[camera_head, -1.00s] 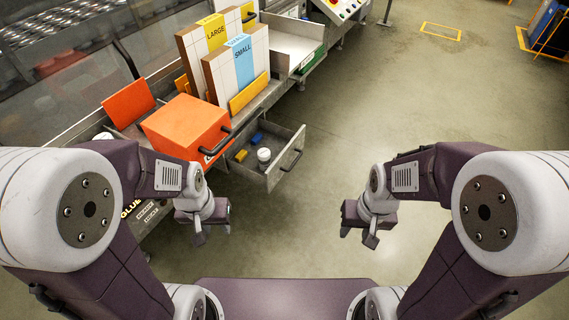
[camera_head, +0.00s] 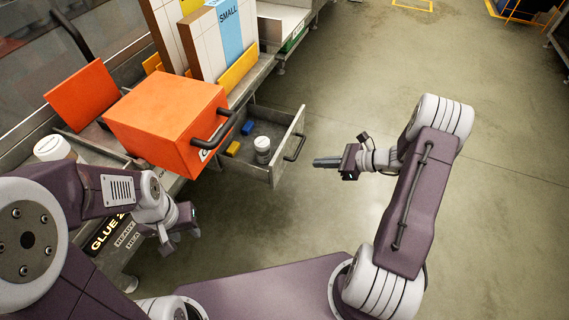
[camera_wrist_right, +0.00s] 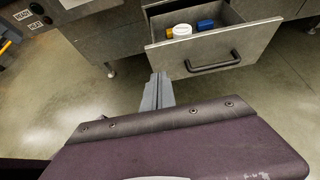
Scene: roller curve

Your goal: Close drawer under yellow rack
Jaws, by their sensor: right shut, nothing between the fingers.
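The drawer (camera_head: 282,157) under the yellow rack (camera_head: 238,70) is pulled open. It is grey metal with a dark bar handle (camera_head: 296,147). A white jar (camera_head: 262,148), a yellow block (camera_head: 233,148) and a blue block (camera_head: 247,127) lie in it. The drawer front also shows in the right wrist view (camera_wrist_right: 236,46), ahead of the gripper. My right gripper (camera_head: 316,162) is shut and empty, just right of the handle and apart from it, pointing toward the drawer. My left gripper (camera_head: 180,236) hangs at lower left near the bench; its fingers are too unclear to judge.
An orange box (camera_head: 165,115) with a black handle stands on the bench left of the drawer, beside an orange panel (camera_head: 82,95). Large and small boards (camera_head: 215,45) stand behind. A white-lidded container (camera_head: 52,147) sits at left. The floor at right is clear.

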